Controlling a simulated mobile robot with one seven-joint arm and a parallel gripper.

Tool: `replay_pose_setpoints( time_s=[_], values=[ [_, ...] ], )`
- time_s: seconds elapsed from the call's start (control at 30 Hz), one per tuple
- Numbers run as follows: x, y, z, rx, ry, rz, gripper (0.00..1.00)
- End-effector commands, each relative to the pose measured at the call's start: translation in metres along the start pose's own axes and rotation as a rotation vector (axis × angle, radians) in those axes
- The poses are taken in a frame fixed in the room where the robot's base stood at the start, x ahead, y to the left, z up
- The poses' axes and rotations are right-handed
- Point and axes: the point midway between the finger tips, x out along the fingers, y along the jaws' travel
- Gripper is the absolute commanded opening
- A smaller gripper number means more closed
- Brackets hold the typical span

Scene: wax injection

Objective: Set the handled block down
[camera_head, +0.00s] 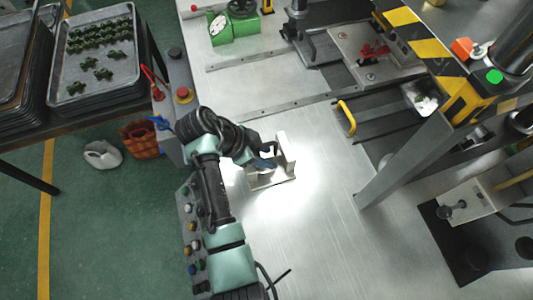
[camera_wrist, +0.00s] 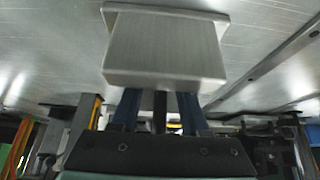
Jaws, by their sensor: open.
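The handled block (camera_head: 286,170) is a bare silvery metal piece with upright plates. It appears to rest on the bright metal worktop (camera_head: 310,215). In the wrist view the block (camera_wrist: 165,50) shows close up as a smooth grey slab with a flat plate behind it. My gripper (camera_head: 266,164) is at the block, with its blue fingers reaching to it. In the wrist view the gripper's fingers (camera_wrist: 160,108) are parted, with a narrow dark strip between them. Their tips are hidden behind the block, so contact with the handle cannot be seen.
A yellow handle (camera_head: 347,117) stands on the dark fixture to the right. A grey post (camera_head: 405,160) rises farther right. A button panel (camera_head: 189,225) runs along the worktop's left edge. A tray (camera_head: 98,62) of green pieces sits at upper left. The worktop in front of the block is clear.

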Motion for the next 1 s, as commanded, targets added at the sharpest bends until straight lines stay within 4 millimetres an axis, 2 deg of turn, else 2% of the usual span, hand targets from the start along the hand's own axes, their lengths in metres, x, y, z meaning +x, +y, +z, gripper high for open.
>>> replay_pose_setpoints(
  time_s=[0.5,0.7,0.93,1.0],
  values=[
    [-0.100,-0.001,0.000,-0.002,0.000,-0.004,0.45],
    [-0.114,0.000,0.000,-0.001,0.000,-0.001,0.45],
    [-0.115,0.000,0.000,-0.001,0.000,-0.001,0.45],
    [-0.118,-0.006,-0.003,-0.008,-0.006,-0.029,0.45]
  ],
)
